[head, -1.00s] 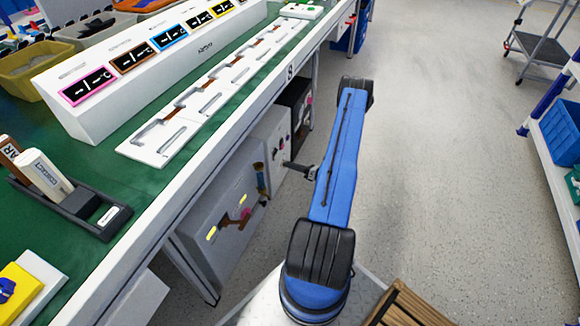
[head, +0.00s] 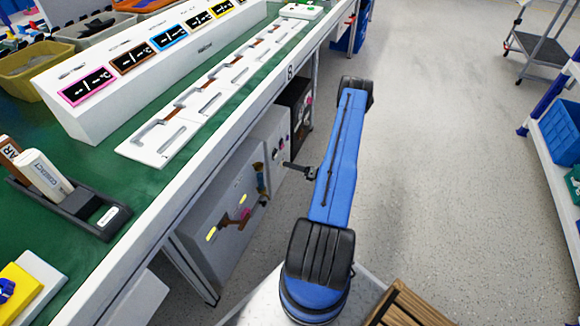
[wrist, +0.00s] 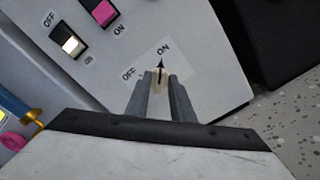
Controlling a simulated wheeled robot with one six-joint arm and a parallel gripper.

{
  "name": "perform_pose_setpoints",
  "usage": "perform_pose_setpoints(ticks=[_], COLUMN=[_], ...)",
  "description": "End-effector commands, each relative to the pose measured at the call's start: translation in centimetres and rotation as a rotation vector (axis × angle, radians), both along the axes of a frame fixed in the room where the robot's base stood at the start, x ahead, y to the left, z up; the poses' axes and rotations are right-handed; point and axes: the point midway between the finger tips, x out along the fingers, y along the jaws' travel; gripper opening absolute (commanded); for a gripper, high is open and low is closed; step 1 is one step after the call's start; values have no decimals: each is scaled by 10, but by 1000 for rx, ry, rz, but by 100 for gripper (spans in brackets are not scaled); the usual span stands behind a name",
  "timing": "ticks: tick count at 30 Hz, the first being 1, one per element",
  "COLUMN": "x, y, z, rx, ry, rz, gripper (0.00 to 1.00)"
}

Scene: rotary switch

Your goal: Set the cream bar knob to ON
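The cream bar knob (wrist: 158,76) sits on a light grey panel in the wrist view. Its dark pointer line points up toward the printed ON label (wrist: 163,49), and the OFF label (wrist: 128,74) lies to its left. My gripper (wrist: 160,82) has one finger on each side of the knob, close against it, and looks shut on it. The fingers hide the knob's lower part. In the head view my gripper (head: 289,166) reaches toward the cabinet fronts under the bench, where the knob cannot be made out.
A pink rocker switch (wrist: 102,11) and a pale one (wrist: 70,42) sit above left of the knob. A yellow and pink part (wrist: 27,129) sticks out at the far left. The green bench (head: 150,205) stands left of my arm; floor (head: 440,150) is clear to the right.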

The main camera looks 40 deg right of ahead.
Motion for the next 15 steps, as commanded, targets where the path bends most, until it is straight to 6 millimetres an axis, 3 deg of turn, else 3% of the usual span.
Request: perform_pose_setpoints(ticks=[10, 15], x=[-1, -13], y=[0, -6], z=[0, 0], rx=[-1, -1], ry=[-1, -1], rz=[1, -1], gripper=[30, 30])
